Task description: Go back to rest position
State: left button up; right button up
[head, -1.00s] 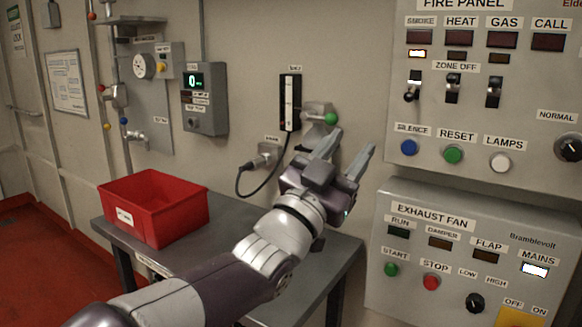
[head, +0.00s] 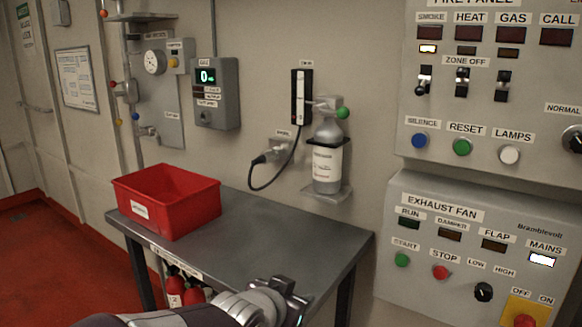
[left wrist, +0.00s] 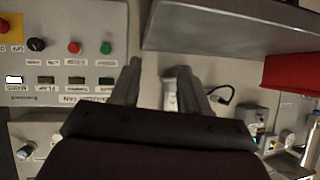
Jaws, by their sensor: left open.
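My left arm comes in low at the bottom of the head view, with the left gripper (head: 290,297) at the table's front edge, partly cut off by the frame. In the left wrist view the two fingers of the left gripper (left wrist: 157,82) stand apart with nothing held between them. My right gripper is in neither view.
A grey table (head: 275,225) bears a red bin (head: 170,205) on its left. A grey bottle (head: 327,165) stands on a wall bracket behind it. The fire panel (head: 485,90) and exhaust fan panel (head: 470,250) are at right. Red cylinders (head: 183,290) stand below the table.

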pick_arm(q)
jog(key=s+a+f+n+g+y, duration=0.55)
jog(key=s+a+f+g, duration=0.35)
jog(key=s+a+f, duration=0.95)
notch_tip(320, 180, up, 21)
jog(key=p, duration=1.9)
jog(key=shift+f+n+p, duration=0.2)
jog(key=shift+n+p, duration=0.1)
jog(key=shift+n, duration=0.05)
